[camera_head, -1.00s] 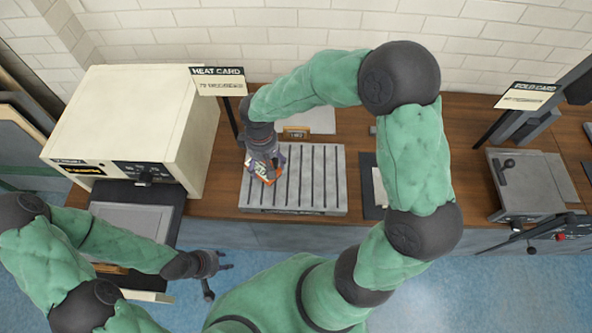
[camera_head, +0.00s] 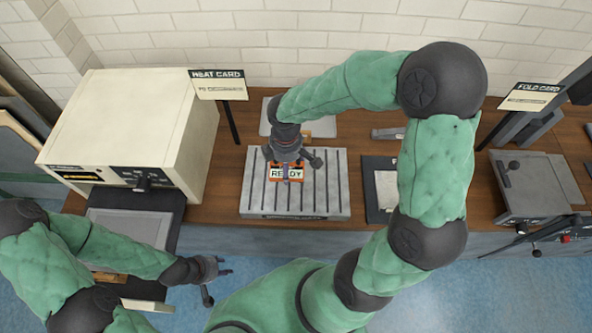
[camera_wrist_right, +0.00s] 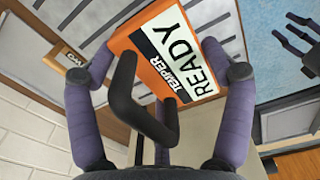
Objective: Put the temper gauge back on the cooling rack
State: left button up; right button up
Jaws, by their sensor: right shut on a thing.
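The temper gauge (camera_head: 286,174) is an orange block with a white READY label. In the right wrist view the gauge (camera_wrist_right: 178,60) sits between my fingers, with TEMPER and READY readable. My right gripper (camera_head: 290,160) is shut on it, over the middle of the cooling rack (camera_head: 325,190), a grey slatted plate on the wooden bench. I cannot tell whether the gauge touches the slats. My left gripper (camera_head: 217,281) is open and empty, low at the left, in front of the bench and away from the rack.
A cream oven (camera_head: 120,125) with a heat card (camera_head: 218,85) stands left of the rack. A dark board with a pale sheet (camera_head: 385,188) lies to its right. A grey lever machine (camera_head: 535,185) and a fold card (camera_head: 530,97) are further right.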

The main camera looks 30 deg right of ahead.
aim_at(296, 165)
jog(key=d+f, duration=0.1)
jog(key=w+d+f, duration=0.1)
jog(key=f, duration=0.1)
jog(key=d+f+b, duration=0.1)
jog(key=f, duration=0.1)
jog(key=shift+w+d, duration=0.2)
jog(key=shift+d, duration=0.1)
jog(key=shift+w+d+f+b, duration=0.1)
jog(key=shift+f+b, duration=0.6)
jog(key=shift+f, duration=0.9)
jog(key=shift+f, duration=0.1)
jog(key=shift+f, duration=0.1)
jog(key=o, duration=1.4)
jog(key=shift+c, duration=0.2)
jog(key=shift+r, duration=0.5)
notch_tip(296, 165, up, 11)
jog(key=p, duration=0.3)
jog(key=shift+r+p, duration=0.2)
jog(key=shift+p, duration=0.15)
